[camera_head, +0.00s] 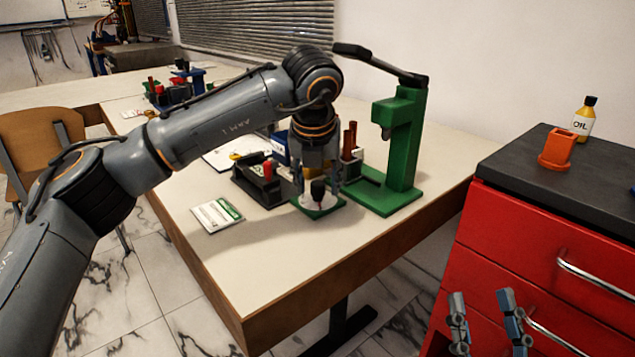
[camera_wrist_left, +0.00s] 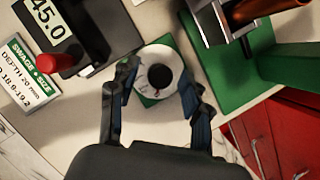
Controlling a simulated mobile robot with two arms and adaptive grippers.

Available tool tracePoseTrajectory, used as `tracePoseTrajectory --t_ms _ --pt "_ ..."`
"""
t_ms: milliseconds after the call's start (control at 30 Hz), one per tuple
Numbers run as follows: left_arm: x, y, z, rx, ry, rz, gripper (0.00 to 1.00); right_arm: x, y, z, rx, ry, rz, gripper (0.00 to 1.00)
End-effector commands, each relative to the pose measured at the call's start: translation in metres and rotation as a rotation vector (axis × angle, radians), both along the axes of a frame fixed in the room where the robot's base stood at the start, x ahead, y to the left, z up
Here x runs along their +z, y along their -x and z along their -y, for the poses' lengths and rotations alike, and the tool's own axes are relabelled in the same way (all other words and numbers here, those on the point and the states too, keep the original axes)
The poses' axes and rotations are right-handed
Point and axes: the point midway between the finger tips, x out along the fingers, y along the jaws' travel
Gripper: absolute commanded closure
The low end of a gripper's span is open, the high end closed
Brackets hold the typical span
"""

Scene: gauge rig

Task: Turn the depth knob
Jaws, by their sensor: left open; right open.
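The depth knob (camera_head: 318,190) is a black knob on a round white dial (camera_head: 305,202) with a green base, near the table's front edge. In the left wrist view the black knob (camera_wrist_left: 160,77) sits at the dial's centre, with a small red mark below it. My left gripper (camera_head: 325,182) is open, above the dial. In the left wrist view its fingers (camera_wrist_left: 158,92) stand either side of the dial, apart from the knob. My right gripper (camera_head: 487,322) is open and empty, low in front of the red cabinet.
A green press (camera_head: 402,145) with a black lever stands right of the dial. A black gauge box (camera_head: 258,185) with a red knob and a "SWAGE" card (camera_head: 217,214) lie left. A red cabinet (camera_head: 535,245) carries an orange holder (camera_head: 556,149) and an oil bottle (camera_head: 584,117).

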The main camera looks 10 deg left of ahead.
Motion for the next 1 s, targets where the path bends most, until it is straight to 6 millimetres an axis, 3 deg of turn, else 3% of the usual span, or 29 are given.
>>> tracePoseTrajectory --t_ms 167,400,767,1000 --pt "0.0 0.0 0.0 0.0 0.0 0.0 0.54 0.0 0.0 0.0 0.0 0.0 -0.001 0.48" --pt "0.0 0.0 0.0 0.0 0.0 0.0 1.0 0.0 0.0 0.0 0.0 0.001 -0.002 0.48" --pt "0.001 0.0 -0.001 -0.041 0.0 0.0 1.0 -0.005 -0.004 -0.001 -0.001 0.011 -0.038 0.48" --pt "0.002 0.0 -0.002 -0.182 0.001 0.0 1.0 -0.029 -0.016 0.001 -0.012 0.055 -0.193 0.48"
